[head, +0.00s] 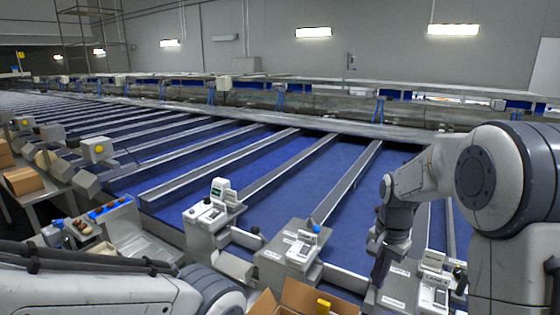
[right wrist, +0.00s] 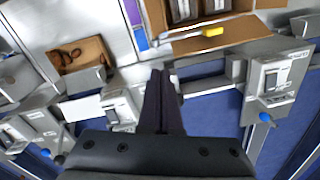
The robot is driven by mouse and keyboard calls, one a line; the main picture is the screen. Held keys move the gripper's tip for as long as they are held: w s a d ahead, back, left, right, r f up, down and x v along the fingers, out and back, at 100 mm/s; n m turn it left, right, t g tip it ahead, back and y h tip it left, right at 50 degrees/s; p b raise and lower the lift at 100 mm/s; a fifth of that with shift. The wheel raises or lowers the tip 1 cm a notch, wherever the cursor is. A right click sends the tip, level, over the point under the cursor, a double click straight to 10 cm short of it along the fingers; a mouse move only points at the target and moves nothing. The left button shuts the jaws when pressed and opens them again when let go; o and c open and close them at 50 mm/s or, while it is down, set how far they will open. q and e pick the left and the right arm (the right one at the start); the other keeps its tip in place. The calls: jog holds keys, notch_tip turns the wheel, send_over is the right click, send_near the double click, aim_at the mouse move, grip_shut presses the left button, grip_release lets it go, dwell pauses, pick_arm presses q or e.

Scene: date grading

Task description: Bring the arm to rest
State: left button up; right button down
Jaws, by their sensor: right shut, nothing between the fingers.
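My right arm (head: 425,180) reaches in from the right in the head view, and its gripper (head: 380,272) hangs pointing down above the near edge of the grading line, beside a scale station. In the right wrist view the two dark fingers (right wrist: 163,85) are together with nothing between them. My left arm (head: 90,285) lies across the lower left of the head view; its gripper is outside the picture.
An open cardboard box (head: 292,300) with a yellow item stands at the bottom centre. Scale stations (head: 298,250) line the near edge of the blue lanes (head: 310,185).

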jog(key=s+a+f+n+b, duration=0.2)
jog(key=s+a+n+b, duration=0.2)
jog(key=s+a+n, duration=0.85)
pick_arm(q)
notch_tip(320, 180, down, 7)
jog(key=b, duration=0.2)
pick_arm(e)
jog(key=s+a+f+n, duration=0.2)
jog(key=s+a, duration=0.1)
jog(key=s, duration=0.3)
jog(key=s+a+f+n, duration=0.1)
jog(key=s+a+n, duration=0.2)
jog(key=s, duration=0.4)
jog(key=shift+s+f+y, duration=0.3)
jog(key=shift+f+y, duration=0.05)
jog(key=shift+y, duration=0.05)
